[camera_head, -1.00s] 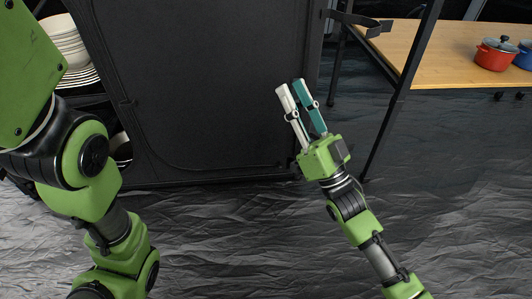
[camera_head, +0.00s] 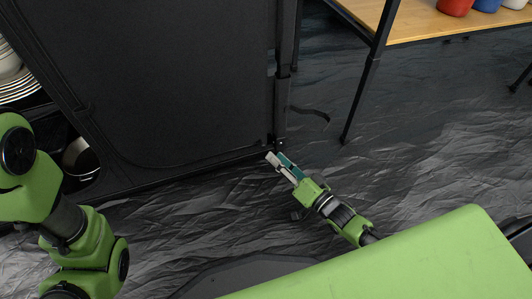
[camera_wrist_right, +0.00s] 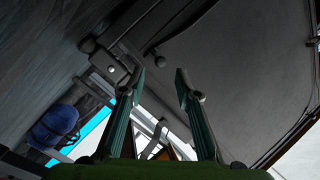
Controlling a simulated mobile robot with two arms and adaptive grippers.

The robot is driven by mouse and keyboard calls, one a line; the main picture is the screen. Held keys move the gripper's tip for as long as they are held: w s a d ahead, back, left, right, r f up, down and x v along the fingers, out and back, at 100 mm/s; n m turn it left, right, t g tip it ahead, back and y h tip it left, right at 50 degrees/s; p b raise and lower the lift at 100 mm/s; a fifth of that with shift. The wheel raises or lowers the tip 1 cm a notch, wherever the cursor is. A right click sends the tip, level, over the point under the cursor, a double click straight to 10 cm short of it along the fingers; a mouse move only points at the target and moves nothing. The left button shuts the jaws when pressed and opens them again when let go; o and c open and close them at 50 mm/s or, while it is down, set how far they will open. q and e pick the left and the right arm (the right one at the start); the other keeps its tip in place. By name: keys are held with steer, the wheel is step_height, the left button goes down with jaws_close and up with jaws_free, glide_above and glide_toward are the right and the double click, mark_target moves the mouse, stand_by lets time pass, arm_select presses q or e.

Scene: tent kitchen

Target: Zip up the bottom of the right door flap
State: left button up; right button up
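The dark door flap (camera_head: 180,80) of a black fabric cabinet fills the upper left of the head view. It hangs closed, with a rounded seam along its bottom edge. My right gripper (camera_head: 275,161) is low, just in front of the cabinet's bottom right corner. In the right wrist view its two teal fingers (camera_wrist_right: 160,80) stand apart with nothing between them. The dark panel (camera_wrist_right: 230,70) and a corner fitting (camera_wrist_right: 112,68) lie beyond the fingertips. I cannot make out the zipper pull for certain. My left arm shows at the left, but its gripper is out of view.
A wooden-topped table (camera_head: 430,22) with dark legs and pots stands at the upper right. A black strap (camera_head: 311,113) hangs beside the cabinet's right edge. Plates (camera_head: 15,80) sit on a shelf at the left. The crinkled dark floor (camera_head: 430,150) is open to the right.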

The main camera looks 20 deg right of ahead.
mark_target(265, 147)
steer(key=b+x, duration=0.2)
steer(key=x, duration=0.4)
steer(key=shift+b, duration=0.35)
jaws_close()
